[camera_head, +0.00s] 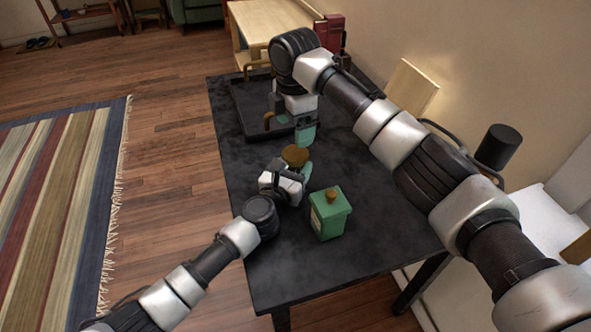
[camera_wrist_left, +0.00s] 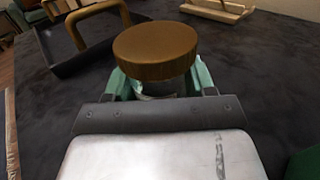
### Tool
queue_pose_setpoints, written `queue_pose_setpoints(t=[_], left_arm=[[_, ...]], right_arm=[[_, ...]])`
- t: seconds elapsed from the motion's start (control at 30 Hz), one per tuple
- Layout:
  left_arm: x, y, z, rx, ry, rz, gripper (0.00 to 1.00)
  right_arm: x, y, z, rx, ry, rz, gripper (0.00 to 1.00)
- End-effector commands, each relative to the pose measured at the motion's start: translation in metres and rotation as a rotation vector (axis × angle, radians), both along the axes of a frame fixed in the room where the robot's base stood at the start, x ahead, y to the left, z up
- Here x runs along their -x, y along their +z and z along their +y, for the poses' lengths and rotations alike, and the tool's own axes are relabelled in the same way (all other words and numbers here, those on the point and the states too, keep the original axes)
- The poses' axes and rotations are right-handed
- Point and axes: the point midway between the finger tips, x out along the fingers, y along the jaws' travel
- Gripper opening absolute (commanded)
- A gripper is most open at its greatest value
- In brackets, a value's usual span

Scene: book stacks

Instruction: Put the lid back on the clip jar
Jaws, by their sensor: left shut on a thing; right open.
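A round brown lid (camera_head: 295,156) shows at my left gripper (camera_head: 297,172). In the left wrist view, the lid (camera_wrist_left: 156,50) sits above a pale, glassy part (camera_wrist_left: 158,90), apparently the clip jar, between the teal fingertips. The left gripper is shut on this part, mostly hidden behind the gripper body. I cannot tell whether the lid is fully seated. My right gripper (camera_head: 298,128) is open, its teal fingertips low over the table beside the tray, farther back than the lid. I see nothing between its fingers.
A green box with a brown knob (camera_head: 329,214) stands to the right of my left gripper. A black tray (camera_head: 242,122) with wooden handles lies at the back left of the dark table (camera_head: 375,240). The table's front right is clear. A wall runs along the right.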

Motion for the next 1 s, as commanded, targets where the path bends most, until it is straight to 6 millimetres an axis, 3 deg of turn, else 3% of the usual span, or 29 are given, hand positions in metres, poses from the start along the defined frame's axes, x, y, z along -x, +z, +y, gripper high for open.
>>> queue_pose_setpoints(t=[0.2,0.67,1.0], left_arm=[[0.0,-0.001,0.0,0.0,-0.001,0.001,0.0],[0.0,-0.001,0.0,0.0,-0.001,0.001,0.0],[0.0,0.0,0.0,0.0,-0.001,0.001,0.0]], right_arm=[[0.0,0.007,-0.002,0.003,0.214,0.004,0.85],[0.0,0.005,-0.002,0.004,0.247,0.006,0.85],[0.001,-0.04,-0.002,0.003,0.245,0.008,0.85]])
